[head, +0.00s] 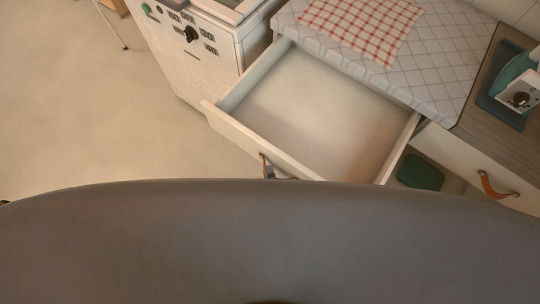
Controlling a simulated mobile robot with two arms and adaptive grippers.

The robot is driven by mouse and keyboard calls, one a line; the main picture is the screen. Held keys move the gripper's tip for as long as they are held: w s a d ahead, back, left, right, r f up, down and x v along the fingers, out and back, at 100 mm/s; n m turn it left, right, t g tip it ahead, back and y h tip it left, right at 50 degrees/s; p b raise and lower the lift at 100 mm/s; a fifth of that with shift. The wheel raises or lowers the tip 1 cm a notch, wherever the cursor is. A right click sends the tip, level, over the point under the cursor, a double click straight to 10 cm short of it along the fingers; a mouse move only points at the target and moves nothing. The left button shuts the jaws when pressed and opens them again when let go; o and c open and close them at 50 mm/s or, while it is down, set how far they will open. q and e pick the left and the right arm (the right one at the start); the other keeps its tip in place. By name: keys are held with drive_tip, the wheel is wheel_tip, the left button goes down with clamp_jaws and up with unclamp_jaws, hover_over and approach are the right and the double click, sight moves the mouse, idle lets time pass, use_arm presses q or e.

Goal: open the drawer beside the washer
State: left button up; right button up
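The drawer (318,112) beside the washer (193,62) is pulled far out, and its empty inside shows. The washer is a white appliance with a dark knob and a green button, to the left of the drawer. My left gripper is not in view.
A quilted cover (440,62) with a red checked cloth (362,28) lies on the counter above the drawer. Another drawer with a brown leather pull (491,186) is shut at right. The floor at left is clear.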

drive_tip(key=o, duration=0.3)
drive_tip(key=shift+f, duration=0.1)
drive_tip(key=shift+o, duration=0.3)
